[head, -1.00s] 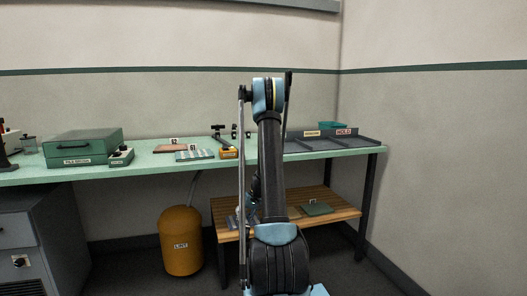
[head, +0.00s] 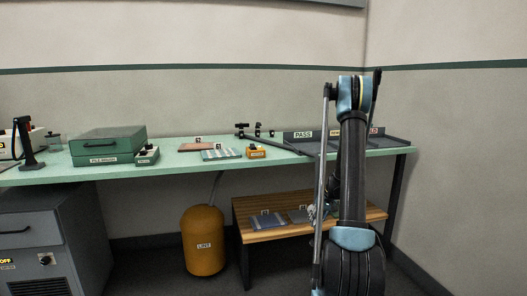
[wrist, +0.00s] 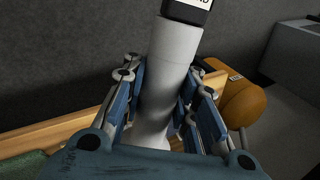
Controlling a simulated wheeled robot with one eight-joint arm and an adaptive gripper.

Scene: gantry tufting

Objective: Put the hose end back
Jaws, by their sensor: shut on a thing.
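My gripper (wrist: 166,84) is shut on a pale grey cylindrical hose end (wrist: 176,48) with a black, labelled tip at the top of the wrist view. The blue fingers press it from both sides. In the head view my gripper is mostly hidden behind my arm, near the lower wooden shelf. The orange LINT canister (head: 203,243) stands on the floor under the bench, with a pale hose (head: 216,186) rising from its top. The canister also shows at the right in the wrist view (wrist: 243,104).
The green bench (head: 105,176) holds a green case (head: 108,146), an orange-yellow box (head: 256,152) and a grey sorting tray (head: 398,141) at its right end. Flat plates (head: 267,221) lie on the wooden shelf (head: 287,232). A grey cabinet (head: 45,236) stands at left.

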